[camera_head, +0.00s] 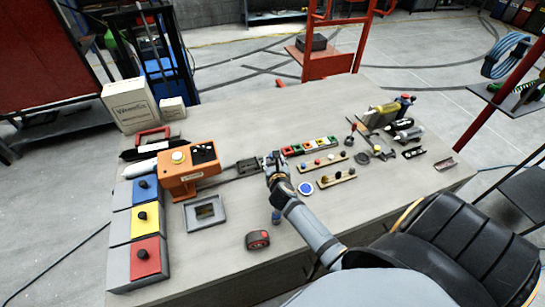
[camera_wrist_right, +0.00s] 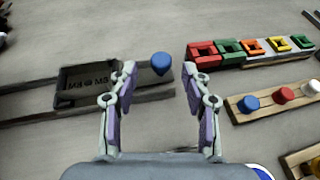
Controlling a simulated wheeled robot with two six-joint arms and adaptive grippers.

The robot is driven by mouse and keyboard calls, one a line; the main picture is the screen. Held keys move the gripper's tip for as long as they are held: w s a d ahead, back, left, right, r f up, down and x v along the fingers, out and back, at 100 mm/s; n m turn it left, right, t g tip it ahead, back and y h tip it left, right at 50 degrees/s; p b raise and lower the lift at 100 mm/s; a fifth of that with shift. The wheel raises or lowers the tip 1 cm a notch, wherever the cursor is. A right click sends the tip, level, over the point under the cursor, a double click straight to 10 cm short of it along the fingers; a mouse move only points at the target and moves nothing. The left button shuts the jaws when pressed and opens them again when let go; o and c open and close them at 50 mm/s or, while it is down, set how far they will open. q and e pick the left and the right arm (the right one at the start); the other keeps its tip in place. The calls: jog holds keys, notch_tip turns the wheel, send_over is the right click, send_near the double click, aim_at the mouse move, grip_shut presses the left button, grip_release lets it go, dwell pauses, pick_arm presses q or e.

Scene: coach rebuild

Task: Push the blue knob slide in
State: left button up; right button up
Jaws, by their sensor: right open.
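The slide is a dark block (camera_wrist_right: 88,86) on a grey rail, with a round blue knob (camera_wrist_right: 161,62) at its right end. In the head view, the block (camera_head: 247,166) lies on the bench just left of my right gripper (camera_head: 273,161), which hides the knob. My right gripper is open and empty; in the right wrist view its two fingers (camera_wrist_right: 161,78) stand on either side of the blue knob in the picture. I cannot tell whether either finger touches it. My left gripper is not in view.
A row of coloured square blocks (camera_wrist_right: 250,48) lies right of the gripper, with a peg board (camera_wrist_right: 274,98) in front. An orange box (camera_head: 188,170) with a pale button stands at left, beside blue, yellow and red knob boxes (camera_head: 146,220). The bench front is mostly clear.

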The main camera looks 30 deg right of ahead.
jog(key=shift+w+d+f, duration=0.25)
jog(key=shift+w+d, duration=0.1)
jog(key=shift+w, duration=0.25)
jog(key=shift+w+d+f, duration=0.1)
jog(key=shift+w+d, duration=0.05)
jog(key=shift+w, duration=0.2)
jog(key=c, duration=0.4)
grip_shut()
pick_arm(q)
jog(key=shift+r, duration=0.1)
pick_arm(e)
jog(key=shift+f, duration=0.1)
